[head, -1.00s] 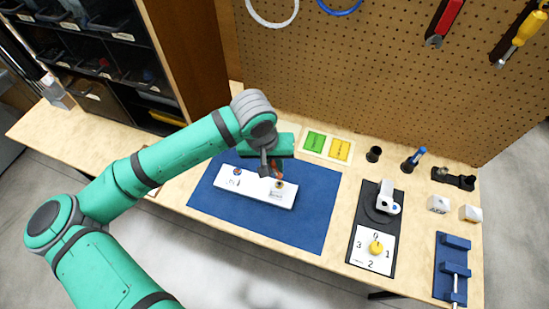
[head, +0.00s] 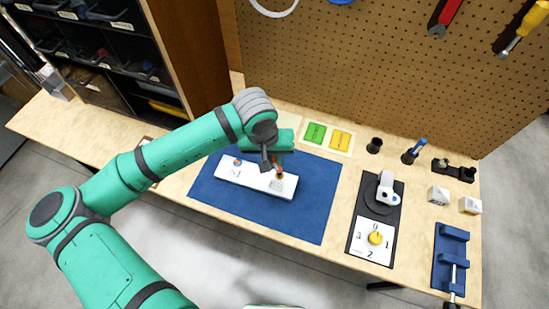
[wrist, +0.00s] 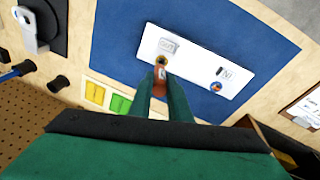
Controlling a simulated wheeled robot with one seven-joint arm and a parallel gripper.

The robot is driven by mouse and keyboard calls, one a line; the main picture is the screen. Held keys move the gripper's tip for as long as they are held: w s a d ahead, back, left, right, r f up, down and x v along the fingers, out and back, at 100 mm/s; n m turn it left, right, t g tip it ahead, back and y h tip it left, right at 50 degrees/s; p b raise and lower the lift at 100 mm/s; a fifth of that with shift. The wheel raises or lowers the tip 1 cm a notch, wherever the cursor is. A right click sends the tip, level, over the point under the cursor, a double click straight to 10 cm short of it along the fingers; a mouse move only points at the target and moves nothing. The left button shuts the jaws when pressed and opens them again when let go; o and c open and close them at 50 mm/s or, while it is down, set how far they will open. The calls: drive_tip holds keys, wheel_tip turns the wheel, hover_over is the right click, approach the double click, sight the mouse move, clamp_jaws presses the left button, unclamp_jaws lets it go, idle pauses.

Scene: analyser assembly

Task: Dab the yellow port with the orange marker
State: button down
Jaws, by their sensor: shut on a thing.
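A white block (head: 228,173) lies on the blue mat; it also shows in the wrist view (wrist: 193,65), with an OUT label and an IN label. The yellow port (wrist: 161,60) is beside the OUT label, with a dark centre. My gripper (wrist: 163,98) is shut on the orange marker (wrist: 160,78), which points at the yellow port. In the head view the marker (head: 279,172) is over the block's right part and largely covers the port. The tip is at the port's edge; I cannot tell whether it touches. Another port (wrist: 215,87), blue and orange, is by IN.
The blue mat (head: 315,205) has free room around the block. Green (head: 315,133) and yellow (head: 340,140) pads lie behind it. A dial plate (head: 358,245), dark holders (head: 374,146) and a blue fixture (head: 450,260) stand to the right. A pegboard (head: 350,75) rises behind.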

drive_tip(key=shift+f, duration=0.65)
idle(1.6)
drive_tip(key=shift+r, duration=3.5)
